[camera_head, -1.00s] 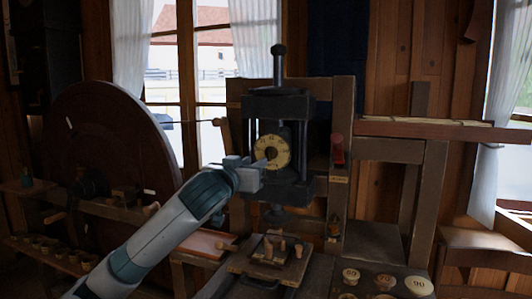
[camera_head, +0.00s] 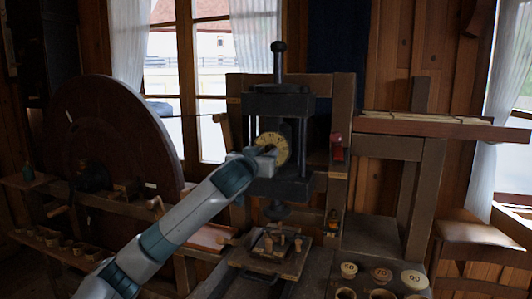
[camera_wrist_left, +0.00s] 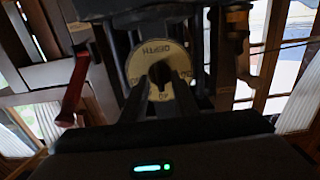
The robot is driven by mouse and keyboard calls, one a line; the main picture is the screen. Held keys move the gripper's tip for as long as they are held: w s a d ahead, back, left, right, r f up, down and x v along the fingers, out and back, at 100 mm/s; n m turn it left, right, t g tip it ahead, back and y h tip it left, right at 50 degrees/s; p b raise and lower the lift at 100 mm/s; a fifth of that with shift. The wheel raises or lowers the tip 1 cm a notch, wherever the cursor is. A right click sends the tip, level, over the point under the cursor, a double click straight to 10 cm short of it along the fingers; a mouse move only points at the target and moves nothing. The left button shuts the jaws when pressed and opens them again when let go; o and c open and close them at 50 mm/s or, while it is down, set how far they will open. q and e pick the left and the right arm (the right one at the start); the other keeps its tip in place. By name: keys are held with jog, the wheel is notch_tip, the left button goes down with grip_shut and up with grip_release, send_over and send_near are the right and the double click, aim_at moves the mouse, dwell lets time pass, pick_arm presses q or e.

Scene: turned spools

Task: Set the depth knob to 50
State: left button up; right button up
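The depth knob (camera_head: 277,141) is a round cream dial with dark markings on the front of the dark press. In the left wrist view the dial (camera_wrist_left: 137,65) shows the word DEPTH upside down and numbers around its rim; I cannot read its setting. My left gripper (camera_head: 268,152) is at the dial and covers its lower left part. In the left wrist view the gripper (camera_wrist_left: 160,84) has its two fingers apart, one on each side of the dial's dark centre. Contact with the knob cannot be told. My right gripper is out of view.
A red handle (camera_head: 337,147) is on the frame right of the press. A dark plunger (camera_head: 278,210) hangs above a wooden tray (camera_head: 240,258) with small turned pieces. Numbered spools (camera_head: 381,273) stand at the front right. A large dark wheel (camera_head: 110,130) is at the left.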

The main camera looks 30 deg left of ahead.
pick_arm(q)
grip_shut()
jog(key=shift+m+p, duration=0.3)
jog(key=shift+m, duration=0.2)
jog(key=m+p, duration=0.2)
jog(key=m, duration=0.1)
jog(key=shift+r+m, duration=0.15)
jog(key=shift+m, duration=0.15)
jog(key=shift+d+f+m+p, duration=0.15)
jog(key=shift+m+p, duration=1.6)
jog(key=shift+m, duration=1.1)
jog(key=shift+f+m+p, duration=0.1)
jog(key=shift+m+p, duration=1.6)
jog(key=shift+m, duration=1.15)
